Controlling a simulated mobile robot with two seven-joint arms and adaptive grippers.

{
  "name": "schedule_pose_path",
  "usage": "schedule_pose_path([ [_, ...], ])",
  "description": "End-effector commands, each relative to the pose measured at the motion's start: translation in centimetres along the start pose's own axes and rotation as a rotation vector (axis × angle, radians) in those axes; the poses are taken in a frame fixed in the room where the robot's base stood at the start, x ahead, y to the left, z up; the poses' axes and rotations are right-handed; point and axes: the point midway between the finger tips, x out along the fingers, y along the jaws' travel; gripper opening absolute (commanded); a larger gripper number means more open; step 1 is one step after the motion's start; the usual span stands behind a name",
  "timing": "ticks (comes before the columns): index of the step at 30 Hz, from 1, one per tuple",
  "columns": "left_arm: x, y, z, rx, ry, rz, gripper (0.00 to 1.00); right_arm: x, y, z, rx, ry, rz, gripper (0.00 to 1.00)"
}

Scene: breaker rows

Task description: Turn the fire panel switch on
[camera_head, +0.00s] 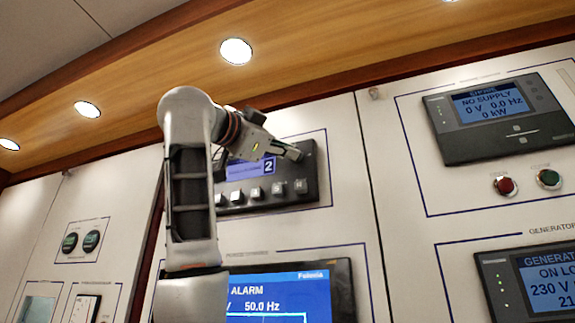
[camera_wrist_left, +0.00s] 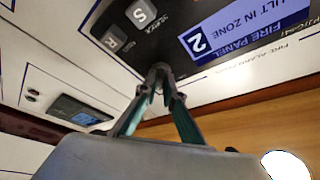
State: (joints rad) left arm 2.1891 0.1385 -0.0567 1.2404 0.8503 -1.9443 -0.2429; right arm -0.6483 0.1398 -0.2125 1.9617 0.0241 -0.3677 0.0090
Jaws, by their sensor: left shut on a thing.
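The fire panel (camera_head: 240,201) is a dark unit on the white wall, with a blue display marked 2 and a row of square buttons. It shows upside down in the wrist view (camera_wrist_left: 160,40), where the display reads "FIRE PANEL". My left gripper (camera_head: 297,153) is at the upper right part of the panel. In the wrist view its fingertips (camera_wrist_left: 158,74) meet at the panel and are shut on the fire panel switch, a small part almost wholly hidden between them. I cannot tell the switch's position. My right gripper is not in view.
A large blue alarm screen (camera_head: 290,290) is below the fire panel. A "NO SUPPLY" panel (camera_head: 462,150) with a red button (camera_head: 505,186) and a green button (camera_head: 548,179) is to the right. A wooden ceiling strip (camera_head: 300,62) runs above. The wall between panels is flat.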

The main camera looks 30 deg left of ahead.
Motion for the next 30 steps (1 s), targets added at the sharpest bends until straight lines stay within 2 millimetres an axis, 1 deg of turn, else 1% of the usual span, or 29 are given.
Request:
schedule_pose_path([
  [9, 0.0, -0.5, -0.2, 0.276, -0.001, 0.114, 0.00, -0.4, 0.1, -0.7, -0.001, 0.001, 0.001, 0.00],
  [18, 0.0, -0.7, -0.2, 0.497, -0.001, 0.206, 0.00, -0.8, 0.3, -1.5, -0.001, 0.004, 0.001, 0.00],
  [24, 0.1, -0.7, -0.3, 0.595, -0.002, 0.246, 0.00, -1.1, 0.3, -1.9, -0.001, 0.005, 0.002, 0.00],
  [30, 0.1, -0.6, -0.3, 0.649, -0.001, 0.269, 0.00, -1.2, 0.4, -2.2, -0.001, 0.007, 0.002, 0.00],
])
